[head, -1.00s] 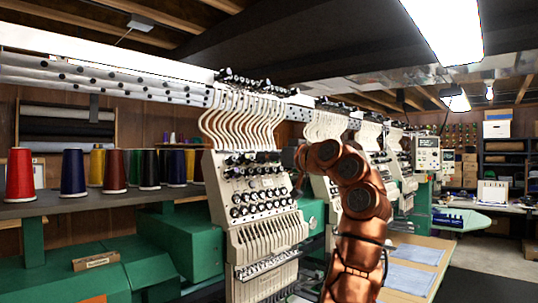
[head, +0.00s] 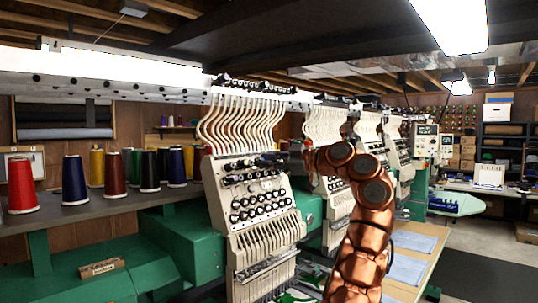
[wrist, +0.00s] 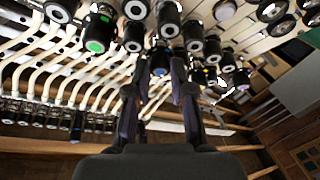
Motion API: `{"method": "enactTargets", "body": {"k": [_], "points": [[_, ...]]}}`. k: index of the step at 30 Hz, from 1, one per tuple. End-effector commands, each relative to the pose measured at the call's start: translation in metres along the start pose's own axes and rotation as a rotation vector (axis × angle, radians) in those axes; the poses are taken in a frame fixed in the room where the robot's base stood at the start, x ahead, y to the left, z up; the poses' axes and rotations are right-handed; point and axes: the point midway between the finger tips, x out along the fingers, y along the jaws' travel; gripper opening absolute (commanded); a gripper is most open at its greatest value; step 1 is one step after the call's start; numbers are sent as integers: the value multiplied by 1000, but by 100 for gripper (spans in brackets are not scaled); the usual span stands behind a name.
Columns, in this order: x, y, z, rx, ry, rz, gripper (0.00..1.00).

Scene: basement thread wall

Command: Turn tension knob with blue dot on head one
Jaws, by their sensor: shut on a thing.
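The nearest embroidery head (head: 262,225), cream with rows of dark tension knobs (head: 255,200), stands in the middle of the head view. My copper arm reaches its upper right side, where my gripper is small and dark. In the wrist view my gripper (wrist: 160,75) has a finger on each side of a dark knob (wrist: 160,58). A green-dotted knob (wrist: 96,46) is to the left, and a knob with a purplish dot (wrist: 212,82) is to the right.
Neighbouring dark knobs crowd both fingers. Cream thread tubes (wrist: 60,75) run behind at left. Thread cones (head: 74,180) stand on a shelf at left. More heads stand behind my arm, beside a table with blue cloths (head: 410,245).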

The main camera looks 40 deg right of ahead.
Motion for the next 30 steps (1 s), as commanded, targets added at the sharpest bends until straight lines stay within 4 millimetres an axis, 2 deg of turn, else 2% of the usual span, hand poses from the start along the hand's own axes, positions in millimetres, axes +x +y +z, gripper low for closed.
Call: {"method": "enactTargets", "body": {"k": [18, 19, 26, 30], "points": [[0, 0, 2, -37, -3, -16, 0], [0, 0, 2, -37, -3, -16, 24], [0, 0, 1, -38, -1, -16, 48], [0, 0, 1, -38, -1, -16, 48]]}}
